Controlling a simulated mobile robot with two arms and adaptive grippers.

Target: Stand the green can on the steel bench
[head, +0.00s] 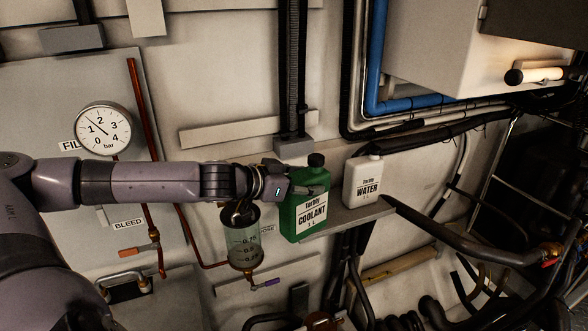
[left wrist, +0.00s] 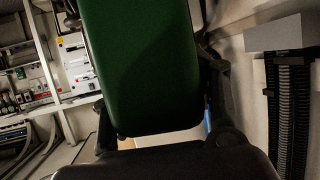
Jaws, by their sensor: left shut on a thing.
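The green can (head: 311,215), labelled "Tarbly COOLANT 1 L" with a black cap, is upright at the wall shelf (head: 355,214). My left gripper (head: 305,188) reaches it from the left and is shut on its upper part. In the left wrist view the can (left wrist: 140,65) fills the middle, between the fingers of the gripper (left wrist: 160,112). I cannot tell whether the can's base touches the shelf. I cannot make out the steel bench for certain. My right gripper is out of view.
A white water can (head: 363,182) stands on the shelf right of the green can. A clear graduated cup (head: 243,240) hangs below my left wrist. A pressure gauge (head: 103,130), copper pipes and dark hoses (head: 470,238) surround the shelf.

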